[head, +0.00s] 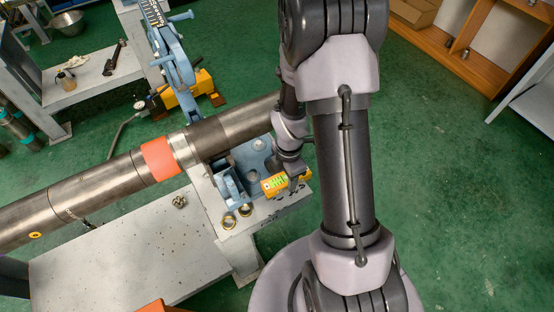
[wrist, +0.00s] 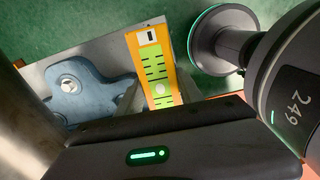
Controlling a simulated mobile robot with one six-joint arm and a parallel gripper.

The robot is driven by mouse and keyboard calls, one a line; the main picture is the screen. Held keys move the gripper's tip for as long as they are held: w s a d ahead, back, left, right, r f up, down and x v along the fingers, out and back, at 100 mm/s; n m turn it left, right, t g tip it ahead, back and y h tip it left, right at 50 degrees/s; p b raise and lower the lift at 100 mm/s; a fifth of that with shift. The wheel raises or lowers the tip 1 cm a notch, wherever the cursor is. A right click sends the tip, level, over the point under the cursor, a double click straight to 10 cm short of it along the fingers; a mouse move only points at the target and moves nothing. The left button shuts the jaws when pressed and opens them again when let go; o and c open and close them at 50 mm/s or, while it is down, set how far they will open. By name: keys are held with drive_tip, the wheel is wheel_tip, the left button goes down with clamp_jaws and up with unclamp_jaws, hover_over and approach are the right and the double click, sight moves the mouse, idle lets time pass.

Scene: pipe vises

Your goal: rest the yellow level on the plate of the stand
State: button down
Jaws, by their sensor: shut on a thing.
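The yellow level (head: 273,185), with its bright green face, is held at the end of my arm in the head view, over the right end of the stand's plate (head: 238,236). My gripper (head: 293,183) is shut on it, at its right end. In the wrist view the level (wrist: 172,70) stands out beyond the dark gripper body, and the grey plate (wrist: 100,48) shows behind it.
A blue pipe vise (head: 229,187) is bolted on the plate, left of the level; its base also shows in the wrist view (wrist: 88,92). A long steel pipe (head: 105,180) with an orange band crosses above. Brass rings (head: 229,220) lie on the plate's left part.

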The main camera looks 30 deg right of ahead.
drive_tip(key=shift+s+d+n, duration=0.1)
drive_tip(key=shift+d+n, duration=0.1)
drive_tip(key=shift+n, duration=0.1)
drive_tip(key=shift+s+f, duration=0.1)
drive_tip(key=shift+f, duration=0.1)
wheel_tip(320, 180, down, 7)
drive_tip(key=b, duration=0.6)
drive_tip(key=shift+r, duration=0.15)
drive_tip(key=shift+f+b, duration=0.45)
drive_tip(key=shift+f, duration=0.05)
drive_tip(key=shift+f, duration=0.3)
drive_tip(key=c, duration=0.7)
unclamp_jaws()
drive_tip(key=shift+r+p, duration=2.8)
drive_tip(key=shift+r, duration=0.7)
